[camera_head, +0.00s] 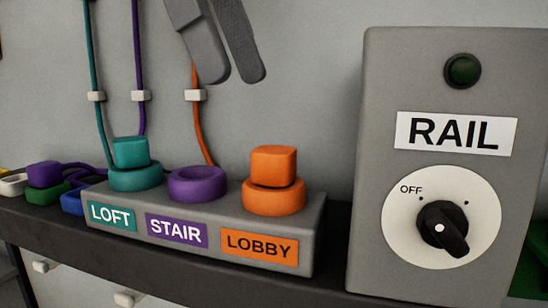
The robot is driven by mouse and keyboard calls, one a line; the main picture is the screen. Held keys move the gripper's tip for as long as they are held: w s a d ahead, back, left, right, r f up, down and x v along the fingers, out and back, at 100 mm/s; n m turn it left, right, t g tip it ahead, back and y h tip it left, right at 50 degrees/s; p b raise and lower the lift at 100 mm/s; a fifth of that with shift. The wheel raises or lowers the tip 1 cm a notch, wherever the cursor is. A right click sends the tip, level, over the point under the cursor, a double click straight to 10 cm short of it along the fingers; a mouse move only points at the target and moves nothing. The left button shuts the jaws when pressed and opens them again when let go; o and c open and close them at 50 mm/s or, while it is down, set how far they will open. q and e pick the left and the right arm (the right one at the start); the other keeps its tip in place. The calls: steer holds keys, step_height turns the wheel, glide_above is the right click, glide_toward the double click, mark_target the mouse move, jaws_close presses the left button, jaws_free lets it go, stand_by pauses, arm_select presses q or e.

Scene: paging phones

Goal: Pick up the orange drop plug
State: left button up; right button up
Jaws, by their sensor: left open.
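The orange drop plug (273,165) is a rounded block. It sits upright in the orange ring socket (274,197) at the right end of a grey block (318,230), above the orange LOBBY label (260,247). My left gripper (231,76) comes in from the top, in front of the wall, with its two grey fingers apart and nothing between them. It is above and a little left of the orange plug in the picture, clear of it. The orange cord (200,130) runs down the wall behind the block. My right gripper is out of view.
A teal plug (131,152) sits in the LOFT socket; the purple STAIR socket (198,184) is empty. A purple plug (44,174) lies among coloured pieces at far left. A tall grey RAIL box (380,120) with an OFF knob (443,228) stands close right.

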mark_target(272, 149)
arm_select(q)
steer(key=x, duration=0.2)
steer(key=shift+d+f, duration=0.15)
steer(key=shift+f, duration=0.25)
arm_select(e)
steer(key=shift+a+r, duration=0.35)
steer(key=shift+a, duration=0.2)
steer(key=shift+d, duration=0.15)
arm_select(q)
steer(key=shift+p+x, duration=0.8)
steer(key=shift+p, duration=0.35)
steer(key=x, duration=0.1)
steer(key=p+x, duration=0.1)
steer(key=shift+d+f, duration=0.2)
steer(key=shift+d, duration=0.15)
steer(key=shift+d+f, duration=0.1)
steer(key=shift+f, duration=0.3)
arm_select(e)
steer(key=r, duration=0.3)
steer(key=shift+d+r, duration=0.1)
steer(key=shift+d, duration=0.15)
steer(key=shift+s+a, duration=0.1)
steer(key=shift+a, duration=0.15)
